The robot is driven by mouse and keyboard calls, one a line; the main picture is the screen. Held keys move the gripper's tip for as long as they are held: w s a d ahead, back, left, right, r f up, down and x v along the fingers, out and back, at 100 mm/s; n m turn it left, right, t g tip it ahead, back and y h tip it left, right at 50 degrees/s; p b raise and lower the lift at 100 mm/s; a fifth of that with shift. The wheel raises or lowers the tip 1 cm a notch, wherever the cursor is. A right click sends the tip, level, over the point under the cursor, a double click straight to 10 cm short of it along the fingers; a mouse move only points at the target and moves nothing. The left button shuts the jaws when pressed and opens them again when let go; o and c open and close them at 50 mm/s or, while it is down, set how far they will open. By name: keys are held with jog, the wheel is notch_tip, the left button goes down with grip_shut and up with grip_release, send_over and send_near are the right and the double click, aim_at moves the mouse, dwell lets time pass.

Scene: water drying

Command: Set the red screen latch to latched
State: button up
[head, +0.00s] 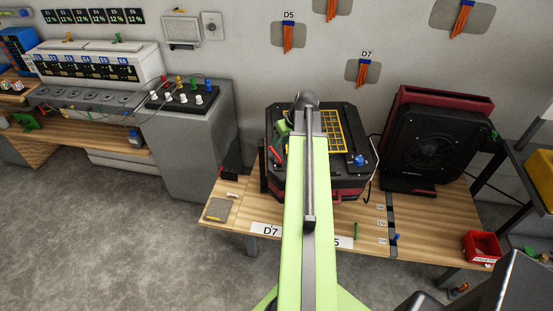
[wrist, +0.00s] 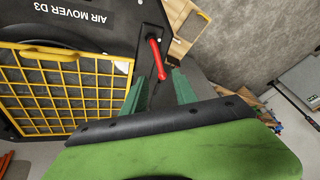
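The red screen latch (wrist: 156,58) is a short red lever on the black air mover (wrist: 85,25), beside the corner of its yellow screen (wrist: 65,85). In the head view the latch (head: 275,154) shows at the left of the air mover (head: 353,181) on the table, and the yellow screen (head: 331,131) lies on its top. My gripper (wrist: 160,88) is open, with its two green fingers apart. The free end of the latch appears between the fingertips in the wrist view; I cannot tell whether they touch it. My arm hides part of the air mover in the head view.
A second black and red air mover (head: 436,143) stands at the right of the wooden table (head: 440,215). A red bin (head: 481,247) is at the table's right end. A grey cabinet (head: 190,150) stands to the left. The floor at left front is clear.

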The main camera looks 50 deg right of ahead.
aim_at(274, 151)
jog(key=b+x, duration=0.4)
jog(key=x, duration=0.2)
jog(key=shift+w+f+b, duration=0.15)
jog(key=shift+f+b, duration=0.15)
jog(key=shift+f, duration=0.05)
jog(key=shift+r, duration=0.1)
grip_shut()
dwell(0.7)
